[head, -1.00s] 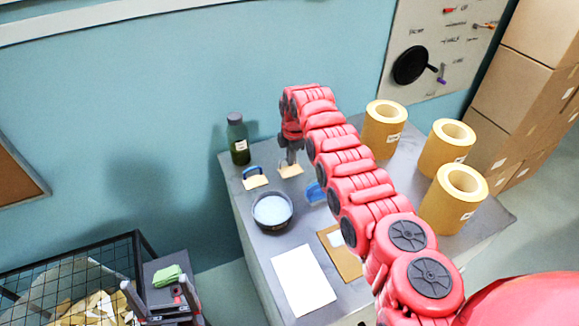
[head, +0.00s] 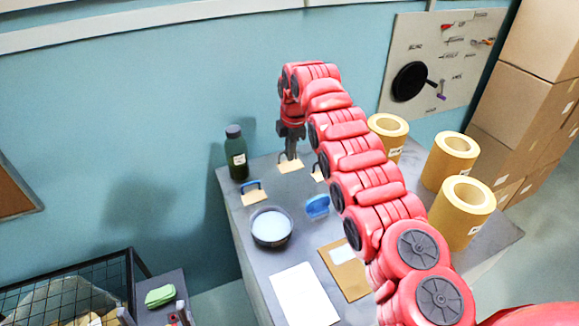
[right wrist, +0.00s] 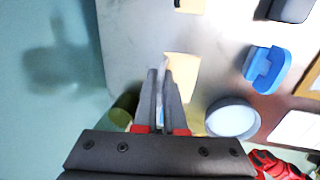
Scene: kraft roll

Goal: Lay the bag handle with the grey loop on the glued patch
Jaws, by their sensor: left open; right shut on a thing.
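My right gripper (head: 290,152) points down at the back of the table. It is shut on the loop of the middle handle, whose cream patch (head: 290,165) is at the fingertips; the patch also shows in the right wrist view (right wrist: 182,76). The fingers (right wrist: 162,95) largely hide the loop. A handle with a dark blue loop (head: 253,196) lies to the left. A third cream patch (head: 318,172) is partly behind my arm. The brown bag (head: 352,277) lies flat near my arm, with a pale patch (head: 343,254) on it. My left gripper (head: 181,318) is open, mostly cut off at the lower edge.
A bowl of white paste (head: 271,227), a blue-handled tool (head: 317,206) and a white sheet (head: 304,294) are on the table. A green bottle (head: 236,155) stands back left, yellow rolls (head: 461,212) at right. A wire bin (head: 70,290) and green cloth (head: 160,296) are lower left.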

